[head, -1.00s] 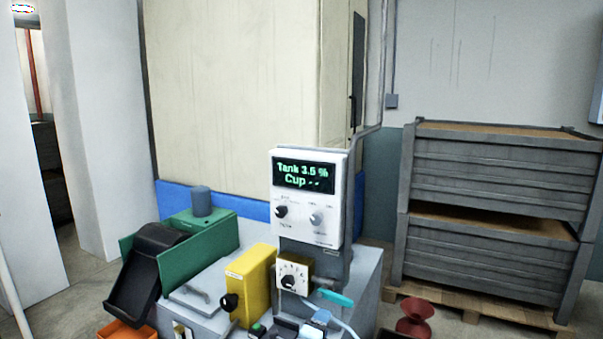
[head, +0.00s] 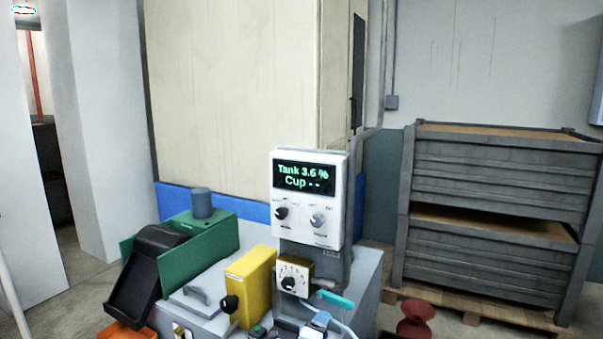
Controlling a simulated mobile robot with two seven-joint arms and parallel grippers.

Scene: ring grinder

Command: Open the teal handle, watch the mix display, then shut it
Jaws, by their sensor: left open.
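The teal handle (head: 335,299) sticks out to the right, tilted slightly down, beside the small dial box on the machine front. The mix display (head: 304,178) is the dark screen of the white panel above and reads "Tank 3.6 %" and "Cup - -" in green. My left gripper (head: 287,331) seems to be the small grey and black shape at the bottom edge, below and left of the handle. It is mostly cut off, and I see nothing held in it. My right gripper does not show.
A yellow box (head: 250,286) with a black knob and a cream dial box (head: 294,278) stand left of the handle. A green housing (head: 205,248) with a black chute is further left. A light blue part (head: 319,319) lies below the handle. A red funnel-shaped thing (head: 415,318) is at right.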

